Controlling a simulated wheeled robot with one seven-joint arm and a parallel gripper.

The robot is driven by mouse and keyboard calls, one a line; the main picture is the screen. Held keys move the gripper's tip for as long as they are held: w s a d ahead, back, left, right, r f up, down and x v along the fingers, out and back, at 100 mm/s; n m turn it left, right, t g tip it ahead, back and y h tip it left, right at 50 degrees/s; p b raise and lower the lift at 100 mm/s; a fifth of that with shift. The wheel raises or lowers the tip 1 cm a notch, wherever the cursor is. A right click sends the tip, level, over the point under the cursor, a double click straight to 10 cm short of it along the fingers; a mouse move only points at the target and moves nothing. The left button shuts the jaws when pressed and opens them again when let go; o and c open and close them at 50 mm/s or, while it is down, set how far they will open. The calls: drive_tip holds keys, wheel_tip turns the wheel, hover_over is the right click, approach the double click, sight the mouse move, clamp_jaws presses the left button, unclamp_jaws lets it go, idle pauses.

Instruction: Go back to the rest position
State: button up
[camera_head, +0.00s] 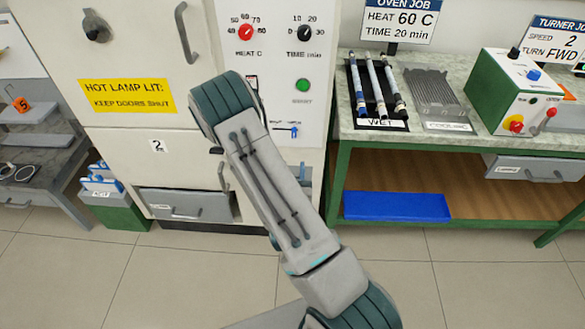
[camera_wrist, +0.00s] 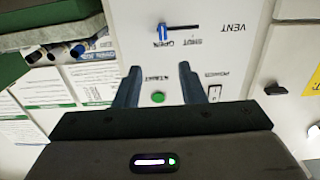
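My gripper (camera_wrist: 160,78) shows in the wrist view with its two dark fingers apart and nothing between them. Beyond the fingers is the oven's control panel (camera_wrist: 235,45), seen upside down. A green round lamp or button (camera_wrist: 158,97) shows between the fingers, and the blue vent slider (camera_wrist: 163,33) is past their tips. In the head view my arm reaches toward the oven front (camera_head: 190,75) and hides my gripper. The blue vent slider (camera_head: 294,131) shows just right of the arm there. Contact with the panel cannot be told.
Right of the oven, a green-framed bench (camera_head: 345,160) holds a WET tray (camera_head: 381,124) with three rods, a cooling rack (camera_head: 436,92) and the turner box (camera_head: 510,95). A blue tray (camera_head: 397,207) lies on its lower shelf. A green bin (camera_head: 115,208) stands left. Floor in front is clear.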

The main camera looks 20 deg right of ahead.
idle(0.3)
drive_tip(key=s+a+r+g+y+p, duration=0.1)
drive_tip(key=s+a+r+g+y, duration=0.1)
drive_tip(key=a+r+g+y, duration=0.75)
drive_tip(key=s+d+r+n+g+h, duration=0.1)
drive_tip(key=s+r+n+g, duration=0.1)
drive_tip(key=s+r, duration=0.4)
drive_tip(key=s+r+n+g+h+p, duration=0.1)
drive_tip(key=s+r, duration=0.4)
drive_tip(key=s, duration=0.7)
drive_tip(key=shift+d+r+n+g, duration=0.4)
drive_tip(key=shift+n+g, duration=0.15)
drive_tip(key=shift+n, duration=0.35)
drive_tip(key=shift+s, duration=0.1)
